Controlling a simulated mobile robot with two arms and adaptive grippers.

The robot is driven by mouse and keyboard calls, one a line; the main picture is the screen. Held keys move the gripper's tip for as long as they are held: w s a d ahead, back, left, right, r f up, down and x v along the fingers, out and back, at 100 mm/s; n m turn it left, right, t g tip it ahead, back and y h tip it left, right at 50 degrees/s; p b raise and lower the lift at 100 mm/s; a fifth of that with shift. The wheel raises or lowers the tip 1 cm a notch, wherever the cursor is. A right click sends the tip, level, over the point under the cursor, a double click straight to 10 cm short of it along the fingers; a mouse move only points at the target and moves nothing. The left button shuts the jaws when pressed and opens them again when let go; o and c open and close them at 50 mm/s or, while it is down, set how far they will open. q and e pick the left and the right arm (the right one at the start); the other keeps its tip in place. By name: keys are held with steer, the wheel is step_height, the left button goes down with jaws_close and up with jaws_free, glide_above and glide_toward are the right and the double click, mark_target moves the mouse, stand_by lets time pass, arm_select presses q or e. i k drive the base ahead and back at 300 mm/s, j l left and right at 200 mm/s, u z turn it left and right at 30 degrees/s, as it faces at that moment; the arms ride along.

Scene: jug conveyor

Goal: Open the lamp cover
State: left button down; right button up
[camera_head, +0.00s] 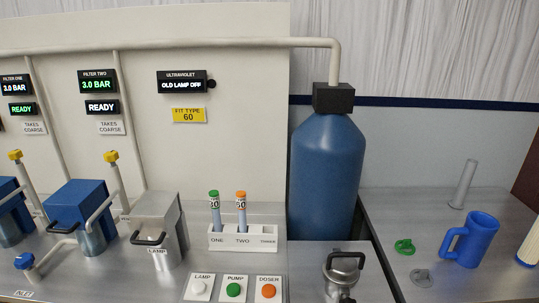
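The lamp cover (157,207) is a grey metal box-shaped housing left of centre on the steel counter. It has a black handle (148,238) at its front and a label reading LAMP below it. The cover looks closed, and its inside is hidden. Neither of my grippers shows in the head view.
LAMP, PUMP and DOSER buttons (234,289) sit in front. Blue filter housings (78,200) stand left. A blue jug (472,240) stands right.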

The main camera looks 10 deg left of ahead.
mark_target(157, 214)
steer(key=u, duration=1.3)
